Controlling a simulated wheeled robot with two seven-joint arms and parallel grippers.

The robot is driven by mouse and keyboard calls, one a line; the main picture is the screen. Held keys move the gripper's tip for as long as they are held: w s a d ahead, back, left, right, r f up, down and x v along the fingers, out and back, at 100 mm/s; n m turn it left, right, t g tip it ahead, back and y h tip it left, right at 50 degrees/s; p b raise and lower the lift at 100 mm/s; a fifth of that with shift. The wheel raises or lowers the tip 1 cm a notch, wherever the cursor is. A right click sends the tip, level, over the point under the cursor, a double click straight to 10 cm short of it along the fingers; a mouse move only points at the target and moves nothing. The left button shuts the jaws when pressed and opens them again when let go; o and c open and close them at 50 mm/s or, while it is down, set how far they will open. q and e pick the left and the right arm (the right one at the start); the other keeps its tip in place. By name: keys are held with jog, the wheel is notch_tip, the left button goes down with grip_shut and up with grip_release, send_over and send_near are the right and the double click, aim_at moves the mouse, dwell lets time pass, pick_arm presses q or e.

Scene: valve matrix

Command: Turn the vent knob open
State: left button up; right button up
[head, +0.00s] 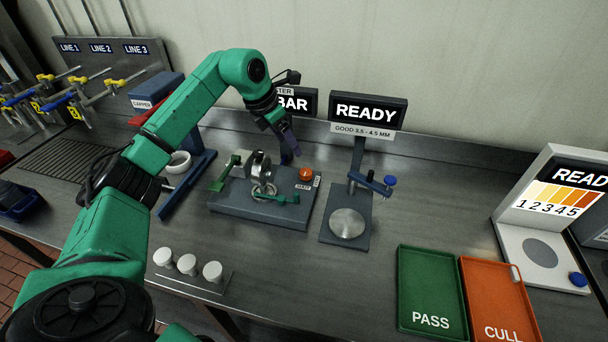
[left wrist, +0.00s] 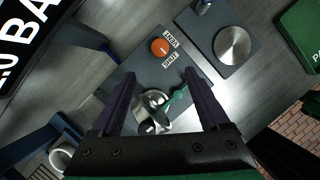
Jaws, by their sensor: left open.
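The vent knob (head: 305,174) is a round orange-red knob at the back right of a dark grey-blue test base (head: 235,208). In the left wrist view the knob (left wrist: 160,47) lies beyond the fingertips, with two small white labels beside it. A line on its top is too small to read surely. My left gripper (head: 290,146) is above the base, a little left of the knob and higher than it. In the left wrist view its two dark fingers (left wrist: 159,82) are apart with nothing held between them. My right gripper is not seen.
A metal clamp (head: 262,170) with green handles stands on the base, left of the knob. A display post rises behind it. A gauge stand (head: 345,242) is to the right. White caps (head: 188,263) line the front. Green (head: 432,285) and orange (head: 497,295) trays lie at right.

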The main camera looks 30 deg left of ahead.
aim_at(305, 172)
pick_arm(q)
jog(key=p+x, duration=0.3)
jog(key=x, duration=1)
jog(key=shift+w+r+p, duration=0.1)
jog(key=shift+p, duration=0.25)
jog(key=shift+w+f, duration=0.1)
jog(key=shift+f, duration=0.25)
jog(key=shift+c, duration=0.6)
grip_shut()
jog(key=shift+r, duration=0.1)
